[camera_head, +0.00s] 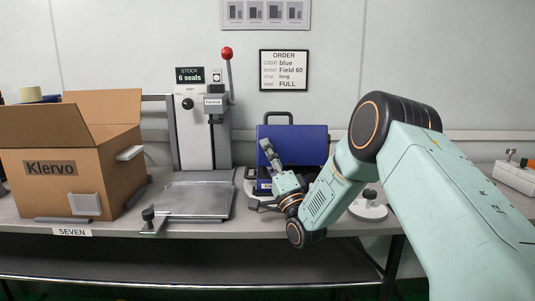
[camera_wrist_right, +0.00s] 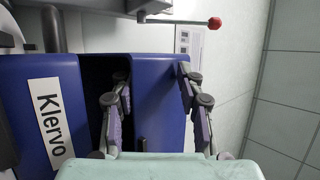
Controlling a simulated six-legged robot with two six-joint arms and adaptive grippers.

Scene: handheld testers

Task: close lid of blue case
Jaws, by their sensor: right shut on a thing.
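The blue case stands on the bench with its lid (camera_head: 305,142) raised and a dark handle (camera_head: 279,114) at the lid's top. A little of the case base (camera_head: 261,187) shows below the lid, mostly hidden by my arm. In the wrist view the case base (camera_wrist_right: 25,75) carries a white Klervo label (camera_wrist_right: 49,117), and the lid (camera_wrist_right: 160,95) stands apart from it with a dark gap between. My right gripper (camera_head: 260,170) is at the lid's left side, and in the wrist view its fingers (camera_wrist_right: 157,110) are shut on the lid, one on each side. My left gripper is not in view.
A press with a red-knobbed lever (camera_head: 227,54) stands left of the case, with a metal plate (camera_head: 195,199) in front. An open Klervo cardboard box (camera_head: 110,176) stands at the left. A white round stand (camera_head: 368,210) is behind my right arm.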

